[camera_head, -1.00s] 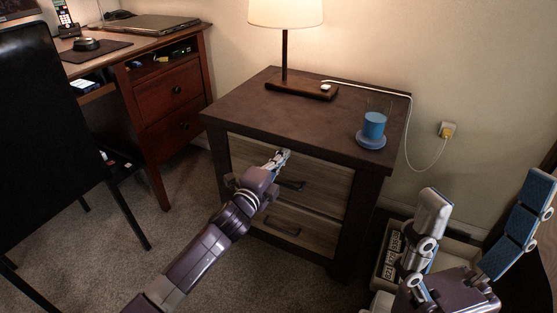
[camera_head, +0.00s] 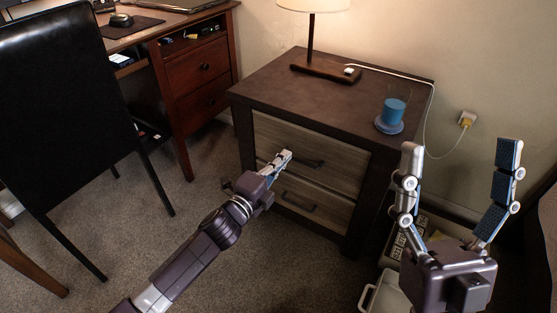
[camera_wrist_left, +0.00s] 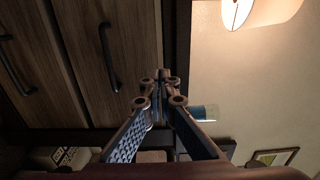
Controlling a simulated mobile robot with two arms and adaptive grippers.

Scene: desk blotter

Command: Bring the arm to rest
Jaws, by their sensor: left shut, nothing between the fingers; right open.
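My left gripper (camera_head: 284,158) is shut and empty in front of the nightstand (camera_head: 330,100), near its upper drawer. Whether it touches the drawer front cannot be told. It also shows in the left wrist view (camera_wrist_left: 162,78), with its fingers together and the drawer handles to the left. My right gripper (camera_head: 458,165) is open and empty at the right of the head view, its two fingers pointing up and spread wide. Both drawers look shut.
A blue cup (camera_head: 393,110) stands on a coaster at the nightstand's right. A lamp (camera_head: 310,50) stands at its back. A black chair (camera_head: 70,110) and a desk (camera_head: 190,80) are at left. A pale box (camera_head: 368,297) sits low at right. Carpet is clear between.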

